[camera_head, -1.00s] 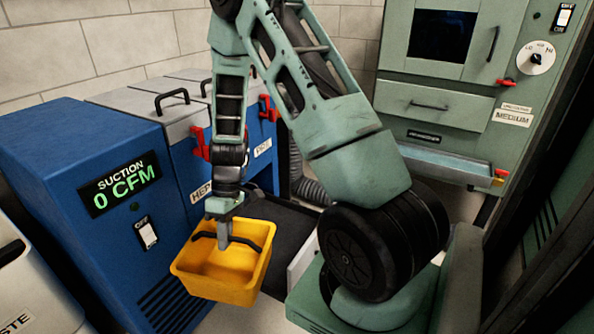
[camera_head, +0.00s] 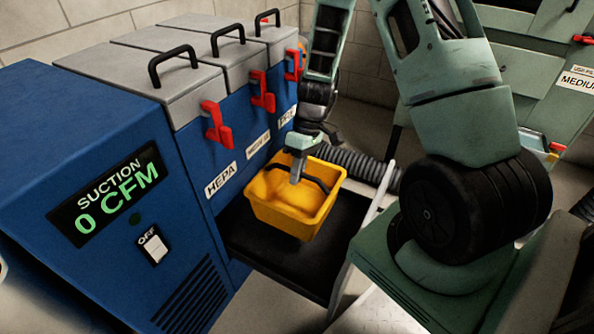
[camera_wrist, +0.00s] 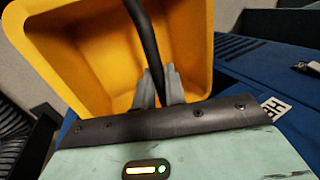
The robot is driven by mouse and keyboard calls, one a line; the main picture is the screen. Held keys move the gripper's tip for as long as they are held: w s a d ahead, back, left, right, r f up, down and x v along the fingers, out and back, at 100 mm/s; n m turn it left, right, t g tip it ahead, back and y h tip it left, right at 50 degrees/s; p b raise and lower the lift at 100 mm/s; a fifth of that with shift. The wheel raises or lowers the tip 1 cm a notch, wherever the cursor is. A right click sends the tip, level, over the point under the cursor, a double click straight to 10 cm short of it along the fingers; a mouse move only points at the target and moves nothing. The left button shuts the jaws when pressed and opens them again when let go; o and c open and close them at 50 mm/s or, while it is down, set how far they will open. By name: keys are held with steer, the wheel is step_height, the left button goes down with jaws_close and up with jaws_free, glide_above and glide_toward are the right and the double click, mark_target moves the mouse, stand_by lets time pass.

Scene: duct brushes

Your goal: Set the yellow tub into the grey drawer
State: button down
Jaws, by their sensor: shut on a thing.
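The yellow tub (camera_head: 292,222) has a dark bar handle (camera_head: 318,180) across its opening. My gripper (camera_head: 297,174) is shut on this handle from above. In the wrist view the fingers (camera_wrist: 158,86) close around the handle, with the tub (camera_wrist: 85,60) beyond them. The tub is roughly upright, in front of the blue machine and over the pulled-out drawer (camera_head: 264,250), which has a dark floor and a pale front edge. The tub hides part of the drawer floor. I cannot tell whether the tub touches it.
The blue machine (camera_head: 90,130) stands at left with red latches (camera_head: 216,124) and grey lids with black handles. A ribbed hose (camera_head: 357,163) runs behind the drawer. The green cabinet (camera_head: 525,80) stands at the right back. The drawer floor in front of the tub is bare.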

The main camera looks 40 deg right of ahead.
steer(key=shift+f+b, duration=2.55)
steer(key=shift+f, duration=1.15)
steer(key=c, duration=1.4)
jaws_free()
steer(key=shift+r, duration=0.1)
steer(key=p+v, duration=0.3)
steer(key=v, duration=0.4)
steer(key=a+p+v, duration=0.1)
steer(key=p+v, duration=0.3)
steer(key=v, duration=0.3)
steer(key=p+v, duration=0.4)
steer(key=v, duration=0.3)
steer(key=shift+s+r, duration=0.3)
steer(key=shift+r, duration=0.45)
steer(key=shift+a, duration=0.1)
